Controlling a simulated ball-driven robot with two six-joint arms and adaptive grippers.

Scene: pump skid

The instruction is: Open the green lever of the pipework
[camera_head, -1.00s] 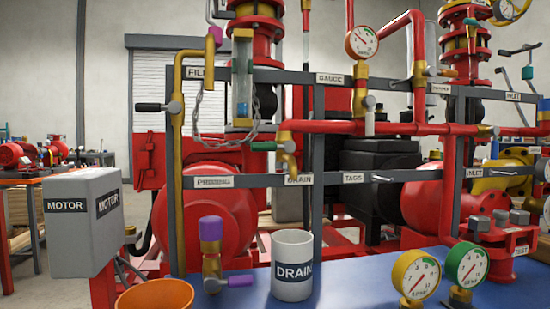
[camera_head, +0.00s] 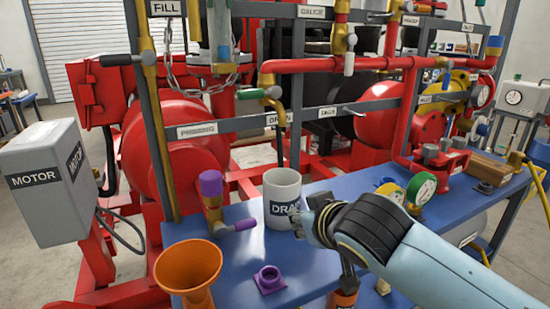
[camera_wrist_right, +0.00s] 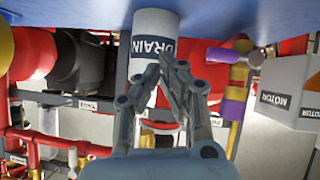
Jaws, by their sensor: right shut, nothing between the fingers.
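The green lever (camera_head: 251,93) sticks out to the left from a brass tap (camera_head: 271,92) below the red horizontal pipe (camera_head: 330,65), in the head view. The lever lies roughly level, and the tap's spout curves down above the DRAIN mug. My right gripper (camera_head: 302,222) is in front of the white DRAIN mug (camera_head: 283,190), well below the lever. In the right wrist view its fingers (camera_wrist_right: 163,68) are shut and empty, with the mug (camera_wrist_right: 154,32) behind them. I cannot make out the green lever in that view. My left gripper is not in view.
An orange funnel (camera_head: 188,265), a purple-handled valve (camera_head: 212,205) and a purple flanged part (camera_head: 269,279) are at the left of the blue table (camera_head: 330,187). A black-handled lever (camera_head: 118,60) and a grey motor box (camera_head: 47,180) are further left. Gauges (camera_head: 421,188) stand right.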

